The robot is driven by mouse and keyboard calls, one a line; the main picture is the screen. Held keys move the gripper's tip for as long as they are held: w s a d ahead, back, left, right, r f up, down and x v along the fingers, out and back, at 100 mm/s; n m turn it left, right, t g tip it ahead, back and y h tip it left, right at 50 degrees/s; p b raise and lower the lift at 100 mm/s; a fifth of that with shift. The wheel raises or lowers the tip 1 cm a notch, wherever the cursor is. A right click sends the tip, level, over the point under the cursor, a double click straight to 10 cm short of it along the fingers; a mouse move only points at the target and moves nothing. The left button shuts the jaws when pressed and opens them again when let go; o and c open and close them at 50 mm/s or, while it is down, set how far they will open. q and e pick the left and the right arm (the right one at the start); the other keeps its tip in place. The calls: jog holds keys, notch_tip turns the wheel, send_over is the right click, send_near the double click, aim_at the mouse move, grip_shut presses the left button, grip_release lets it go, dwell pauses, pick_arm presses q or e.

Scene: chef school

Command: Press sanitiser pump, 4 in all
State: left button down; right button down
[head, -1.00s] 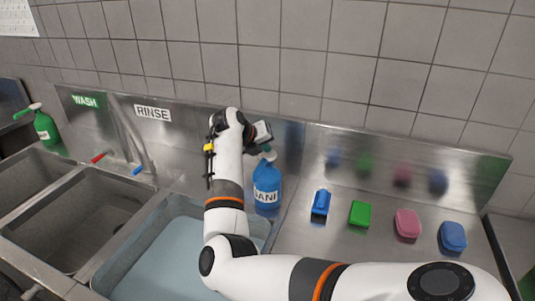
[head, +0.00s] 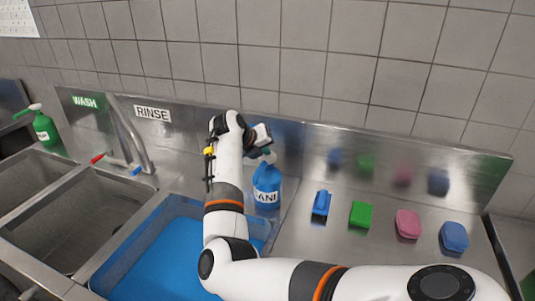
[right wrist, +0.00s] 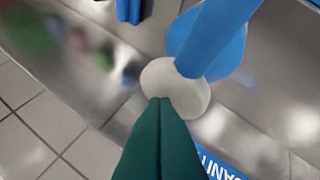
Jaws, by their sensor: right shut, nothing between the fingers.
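The blue sanitiser bottle (head: 267,186) stands upright at the right edge of the filled basin, its white label partly readable as "SANI". My right gripper (head: 266,151) is just above its top, fingers pointing down. In the right wrist view, the shut green fingers (right wrist: 160,103) overlap the edge of a round cream pump part (right wrist: 178,88), with a blue piece (right wrist: 212,42) beyond it. They look in contact, though the exact gap is hard to judge. Nothing is between the fingers. My left gripper is not in view.
The right basin (head: 112,246) holds blue liquid. A tap (head: 140,145) stands by the empty grey basin (head: 70,222). A blue brush (head: 321,203) and green (head: 361,214), pink (head: 408,223) and blue (head: 454,236) sponges lie right.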

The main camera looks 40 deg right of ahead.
aim_at(264, 157)
jog(key=shift+f, duration=0.35)
jog(key=shift+r, duration=0.15)
jog(key=shift+r+p, duration=0.65)
jog(key=shift+r, duration=0.65)
jog(key=shift+r, duration=0.15)
notch_tip(264, 157, up, 5)
jog(key=shift+f+p, duration=0.1)
jog(key=shift+p, duration=1.15)
dwell(1.1)
